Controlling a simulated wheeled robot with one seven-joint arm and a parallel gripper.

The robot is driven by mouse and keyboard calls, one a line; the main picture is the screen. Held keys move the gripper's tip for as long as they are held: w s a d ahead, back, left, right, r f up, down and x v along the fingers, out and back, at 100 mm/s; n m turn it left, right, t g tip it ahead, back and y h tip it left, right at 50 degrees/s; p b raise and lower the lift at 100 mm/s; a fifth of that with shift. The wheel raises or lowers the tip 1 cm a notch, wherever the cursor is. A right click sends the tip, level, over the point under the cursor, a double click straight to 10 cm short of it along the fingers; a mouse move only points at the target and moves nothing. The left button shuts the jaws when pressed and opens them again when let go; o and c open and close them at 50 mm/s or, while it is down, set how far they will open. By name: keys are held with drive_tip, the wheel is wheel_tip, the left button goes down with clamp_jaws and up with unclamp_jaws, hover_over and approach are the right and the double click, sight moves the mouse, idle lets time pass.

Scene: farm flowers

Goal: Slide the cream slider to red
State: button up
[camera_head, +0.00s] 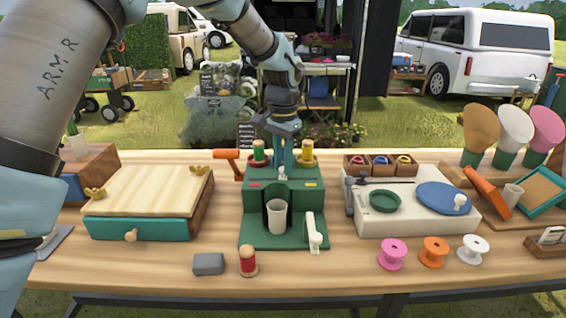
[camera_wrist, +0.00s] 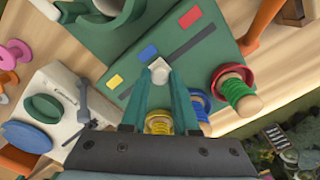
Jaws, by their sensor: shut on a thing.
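The green machine (camera_head: 262,206) stands at the middle of the table. The cream slider (camera_wrist: 160,70) sits in the dark track (camera_wrist: 190,45) on its top. It is beside the blue mark (camera_wrist: 148,53), between the red mark (camera_wrist: 190,18) and the yellow mark (camera_wrist: 115,82). In the head view the red mark (camera_head: 255,185) is left of the slider and the yellow mark (camera_head: 311,184) right. My gripper (camera_head: 283,165) reaches down from behind the machine. In the wrist view its teal fingers are shut on the slider, their tips partly hiding it.
Spools with red (camera_head: 259,152) and yellow (camera_head: 307,152) bases stand behind the machine, close to my fingers. An orange-handled tool (camera_head: 227,155) lies left of them. A cup (camera_head: 276,216) and white lever (camera_head: 312,230) are at the machine's front. A white scale-like box (camera_head: 410,208) stands right.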

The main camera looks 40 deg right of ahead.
clamp_jaws()
idle(0.9)
